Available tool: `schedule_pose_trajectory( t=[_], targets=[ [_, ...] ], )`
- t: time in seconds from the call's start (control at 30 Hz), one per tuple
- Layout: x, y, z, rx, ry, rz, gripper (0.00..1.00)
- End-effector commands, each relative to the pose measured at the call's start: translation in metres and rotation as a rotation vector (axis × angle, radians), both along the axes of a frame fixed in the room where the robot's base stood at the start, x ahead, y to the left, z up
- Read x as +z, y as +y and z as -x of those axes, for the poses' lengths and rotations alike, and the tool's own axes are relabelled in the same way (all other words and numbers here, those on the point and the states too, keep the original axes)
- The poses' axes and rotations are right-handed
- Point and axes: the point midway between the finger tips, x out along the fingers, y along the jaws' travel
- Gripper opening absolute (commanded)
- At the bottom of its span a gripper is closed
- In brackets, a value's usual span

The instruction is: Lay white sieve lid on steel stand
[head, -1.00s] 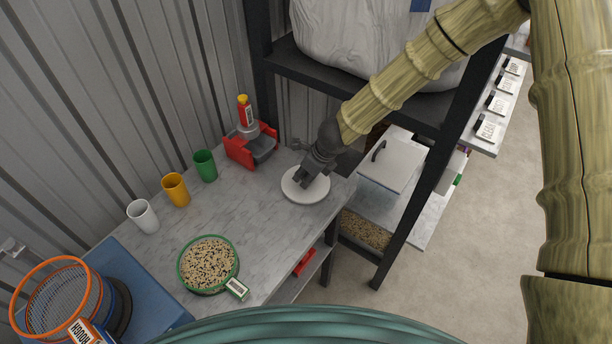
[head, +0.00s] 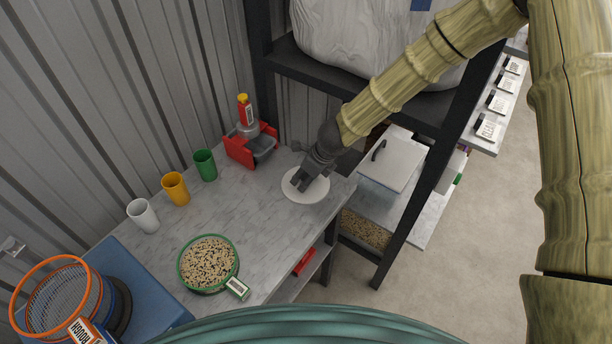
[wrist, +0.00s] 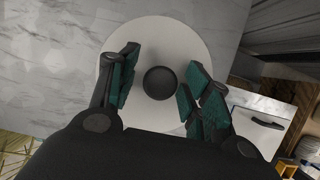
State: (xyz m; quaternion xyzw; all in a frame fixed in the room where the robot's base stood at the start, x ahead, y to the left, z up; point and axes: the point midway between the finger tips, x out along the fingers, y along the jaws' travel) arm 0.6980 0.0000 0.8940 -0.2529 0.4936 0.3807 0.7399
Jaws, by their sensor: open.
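The white sieve lid (head: 316,194) is a round flat disc lying level at the right end of the marble bench, near its edge. Its dark round knob (wrist: 160,83) shows in the wrist view, with the white disc (wrist: 165,32) around it. My gripper (head: 302,181) is over the lid. In the wrist view my gripper (wrist: 162,72) is open, its green-padded fingers on either side of the knob with gaps between. I cannot make out a steel stand; anything under the lid is hidden by it.
The marble bench (head: 245,210) holds a green-rimmed sieve of grain (head: 208,262), white (head: 143,216), yellow (head: 175,189) and green (head: 205,165) cups, and a red holder (head: 240,152) behind. A dark shelf post (head: 425,205) stands right. An orange sieve (head: 60,300) is at left.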

Motion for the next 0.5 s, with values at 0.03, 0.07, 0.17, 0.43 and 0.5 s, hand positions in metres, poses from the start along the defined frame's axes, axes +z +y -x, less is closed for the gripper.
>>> schedule_pose_trajectory(
  t=[0.03,0.07,0.17,0.43,0.5],
  targets=[
    [0.002,0.0,0.0,0.0,0.0,0.0,0.48],
    [0.004,0.0,0.0,0.0,0.0,0.0,0.48],
    [0.008,-0.002,0.001,0.0,-0.001,0.001,0.48],
    [0.04,-0.012,0.008,0.0,-0.002,0.0,0.48],
    [0.049,-0.015,0.01,0.0,-0.002,0.0,0.48]
  ],
)
